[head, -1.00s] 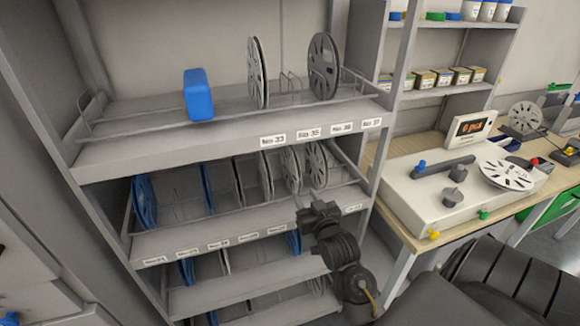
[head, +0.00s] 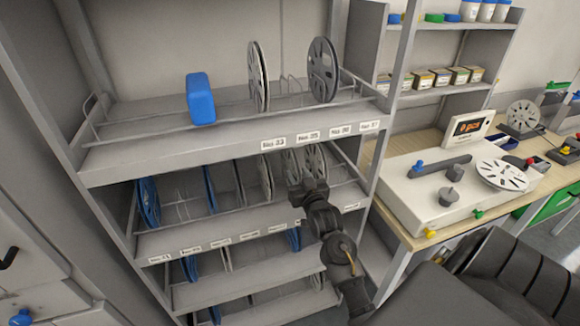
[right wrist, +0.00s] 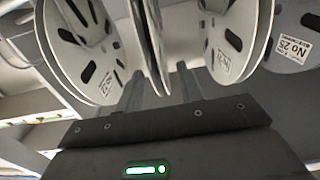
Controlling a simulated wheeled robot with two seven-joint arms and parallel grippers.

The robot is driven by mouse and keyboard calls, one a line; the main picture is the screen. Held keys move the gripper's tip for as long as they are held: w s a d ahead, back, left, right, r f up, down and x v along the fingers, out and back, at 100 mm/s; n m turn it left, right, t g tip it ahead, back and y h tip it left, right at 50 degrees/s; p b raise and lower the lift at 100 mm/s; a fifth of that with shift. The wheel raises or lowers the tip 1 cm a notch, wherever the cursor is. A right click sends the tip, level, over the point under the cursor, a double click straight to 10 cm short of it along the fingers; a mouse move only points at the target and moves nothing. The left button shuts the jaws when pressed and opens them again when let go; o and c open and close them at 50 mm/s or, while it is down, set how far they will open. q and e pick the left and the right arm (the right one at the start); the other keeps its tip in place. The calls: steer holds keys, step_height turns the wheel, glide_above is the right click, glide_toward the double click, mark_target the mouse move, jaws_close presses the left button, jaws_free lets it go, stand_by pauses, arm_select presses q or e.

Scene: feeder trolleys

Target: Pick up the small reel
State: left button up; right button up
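Several thin reels stand on edge in the second shelf row, among them a light grey reel (head: 265,177) and another grey reel (head: 316,163) at its right end. I cannot tell which one is the small reel. My right gripper (head: 298,190) is in front of this row and partly hides the reels. In the right wrist view, its two fingers (right wrist: 158,88) are apart, with the edge of a narrow reel (right wrist: 150,40) in line with the gap between them. I see no firm grip on it. A wider reel (right wrist: 80,45) and a labelled reel (right wrist: 232,40) flank it. My left gripper is out of view.
Blue reels (head: 148,200) stand at the left of the second row. Wire dividers separate the slots. A workbench with a white machine (head: 440,190) is on the right.

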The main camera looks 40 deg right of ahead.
mark_target(297, 166)
steer(key=shift+p+x, duration=0.3)
steer(key=shift+x, duration=1.3)
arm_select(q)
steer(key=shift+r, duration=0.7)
arm_select(e)
steer(key=shift+s, duration=0.1)
steer(key=shift+c, duration=0.3)
jaws_close()
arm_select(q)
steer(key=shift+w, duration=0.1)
